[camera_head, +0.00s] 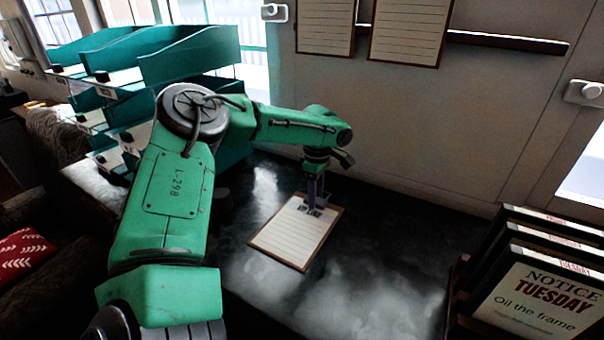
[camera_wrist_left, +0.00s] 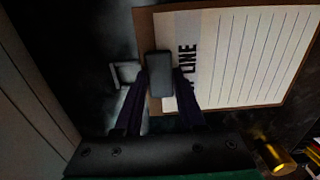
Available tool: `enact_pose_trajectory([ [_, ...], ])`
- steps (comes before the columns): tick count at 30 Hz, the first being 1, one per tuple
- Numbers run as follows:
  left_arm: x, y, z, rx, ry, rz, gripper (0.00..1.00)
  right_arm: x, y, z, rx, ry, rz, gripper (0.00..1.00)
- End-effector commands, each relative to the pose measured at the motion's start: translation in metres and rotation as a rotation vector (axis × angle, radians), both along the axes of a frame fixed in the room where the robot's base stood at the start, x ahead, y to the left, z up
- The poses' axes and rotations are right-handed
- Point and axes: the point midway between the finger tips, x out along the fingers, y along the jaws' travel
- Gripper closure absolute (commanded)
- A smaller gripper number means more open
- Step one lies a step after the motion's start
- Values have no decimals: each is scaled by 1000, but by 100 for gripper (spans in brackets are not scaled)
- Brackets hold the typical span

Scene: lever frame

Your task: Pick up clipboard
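The clipboard (camera_head: 292,240) is a brown board with a lined white sheet and a dark clip. In the head view it lies on the dark tabletop, tilted to the right; I see no clear gap under it. My left gripper (camera_head: 316,204) points down at its far, clip end. In the left wrist view the two purple fingers of my left gripper (camera_wrist_left: 162,72) stand on either side of the clipboard's grey clip (camera_wrist_left: 160,82), with no visible gap at the tips. Part of the printed heading is hidden by a finger. My right gripper is not in view.
Teal tiered trays (camera_head: 190,58) stand at the back left, beside my left arm. Black-framed notice boards (camera_head: 540,295) stand in a rack at the right. Two more clipboards (camera_head: 410,30) hang on the back wall. The tabletop (camera_head: 395,230) right of the clipboard is clear.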

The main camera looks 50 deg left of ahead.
Motion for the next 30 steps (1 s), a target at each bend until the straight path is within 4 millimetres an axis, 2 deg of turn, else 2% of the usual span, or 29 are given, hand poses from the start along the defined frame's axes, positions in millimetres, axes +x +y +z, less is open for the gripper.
enact_pose_trajectory([
  [1,0,0,0,0,0,0,94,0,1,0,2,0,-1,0],
  [2,0,0,0,0,0,0,100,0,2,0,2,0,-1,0],
  [11,0,0,2,0,-1,0,100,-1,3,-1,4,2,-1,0],
  [16,2,0,19,1,-5,0,100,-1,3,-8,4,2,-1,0],
  [20,2,0,54,2,-9,0,100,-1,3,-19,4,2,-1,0],
  [23,2,0,95,2,-9,2,100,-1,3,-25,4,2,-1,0],
  [27,1,0,149,2,-6,1,100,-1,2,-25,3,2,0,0],
  [30,1,0,177,1,-3,1,100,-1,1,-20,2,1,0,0],
])
